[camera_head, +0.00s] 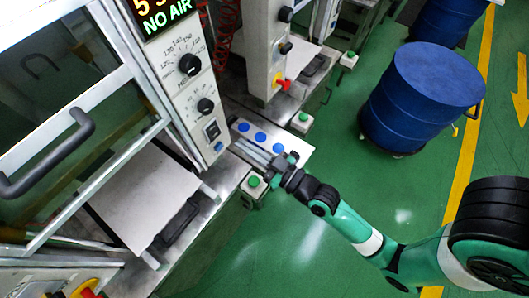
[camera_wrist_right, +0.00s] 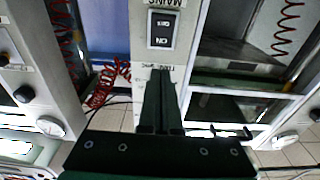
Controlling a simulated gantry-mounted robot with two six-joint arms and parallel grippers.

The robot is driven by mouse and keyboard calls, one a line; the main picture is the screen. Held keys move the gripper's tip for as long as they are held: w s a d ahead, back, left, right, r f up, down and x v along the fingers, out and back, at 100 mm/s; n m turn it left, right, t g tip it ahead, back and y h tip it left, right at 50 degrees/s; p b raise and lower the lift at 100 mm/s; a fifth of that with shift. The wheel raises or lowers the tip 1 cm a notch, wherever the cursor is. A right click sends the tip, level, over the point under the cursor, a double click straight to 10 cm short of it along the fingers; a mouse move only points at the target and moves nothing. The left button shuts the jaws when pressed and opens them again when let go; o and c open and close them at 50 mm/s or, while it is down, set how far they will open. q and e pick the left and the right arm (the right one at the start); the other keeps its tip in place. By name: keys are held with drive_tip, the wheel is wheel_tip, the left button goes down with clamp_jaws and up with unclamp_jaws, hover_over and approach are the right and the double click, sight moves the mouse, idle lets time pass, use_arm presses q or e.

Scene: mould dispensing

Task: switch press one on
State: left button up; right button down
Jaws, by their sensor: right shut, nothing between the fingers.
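The near press (camera_head: 185,95) has a pale control column with a lit display (camera_head: 165,14) whose lower line reads "NO AIR". Low on the column is a black rocker switch (camera_head: 212,130). In the right wrist view the mains switch (camera_wrist_right: 163,29) appears upside down, with ON and OFF lettering and a MAINS label. My right gripper (camera_head: 238,145) is shut and empty, its fingers pointing at the column near the switch. In the wrist view its fingertips (camera_wrist_right: 160,72) are just below the switch in the picture, and I see no clear contact. My left gripper is not in view.
Two dial knobs (camera_head: 190,64) (camera_head: 206,105) are above the switch. A plate with blue buttons (camera_head: 262,137) lies beside my fingers, and a green button (camera_head: 253,182) sits below. A second press column (camera_head: 262,45) stands behind. A blue drum (camera_head: 415,100) stands on the open green floor.

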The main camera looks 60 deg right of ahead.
drive_tip(key=s, duration=0.3)
drive_tip(key=s+b, duration=0.1)
drive_tip(key=s, duration=0.1)
drive_tip(key=shift+s+a+r, duration=0.1)
drive_tip(key=shift+a+r, duration=0.25)
drive_tip(key=shift+r, duration=0.05)
